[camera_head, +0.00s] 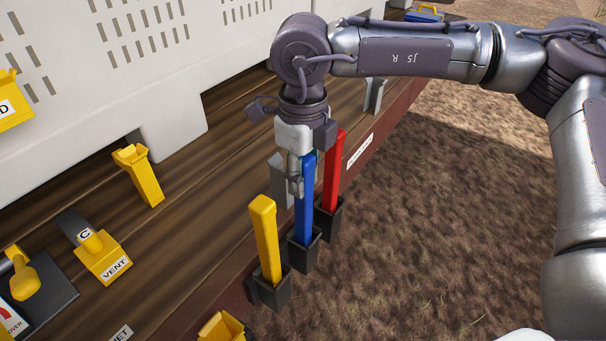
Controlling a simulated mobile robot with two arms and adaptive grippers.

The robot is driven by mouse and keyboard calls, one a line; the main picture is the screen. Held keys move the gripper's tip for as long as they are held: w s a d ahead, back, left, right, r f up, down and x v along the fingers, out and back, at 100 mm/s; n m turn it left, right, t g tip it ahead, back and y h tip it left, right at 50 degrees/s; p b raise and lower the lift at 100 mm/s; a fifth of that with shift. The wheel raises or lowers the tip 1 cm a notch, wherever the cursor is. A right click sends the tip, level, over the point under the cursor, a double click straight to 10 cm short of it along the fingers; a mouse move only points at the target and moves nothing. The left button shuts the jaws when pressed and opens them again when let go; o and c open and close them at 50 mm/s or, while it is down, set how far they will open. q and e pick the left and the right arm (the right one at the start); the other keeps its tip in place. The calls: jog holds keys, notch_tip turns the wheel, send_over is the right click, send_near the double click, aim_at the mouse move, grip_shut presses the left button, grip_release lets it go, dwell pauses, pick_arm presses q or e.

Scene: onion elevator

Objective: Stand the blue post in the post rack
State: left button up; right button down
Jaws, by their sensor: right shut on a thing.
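The blue post (305,205) stands upright with its lower end in the middle dark socket of the post rack (303,257). My right gripper (298,180) is shut on the upper part of the blue post and hides some of its top. A yellow post (265,238) stands in the near socket, leaning slightly. A red post (333,170) stands in the far socket. Whether the blue post touches the socket's bottom is hidden. My left gripper is not in view.
The rack is at the edge of a wooden deck (200,215), above brown ground (430,220). A yellow VENT block (103,260) and a yellow upright piece (140,175) are on the left. Large pale slotted bins (120,85) stand behind.

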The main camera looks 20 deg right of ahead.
jog(key=shift+f, duration=0.2)
jog(key=c, duration=0.8)
grip_release()
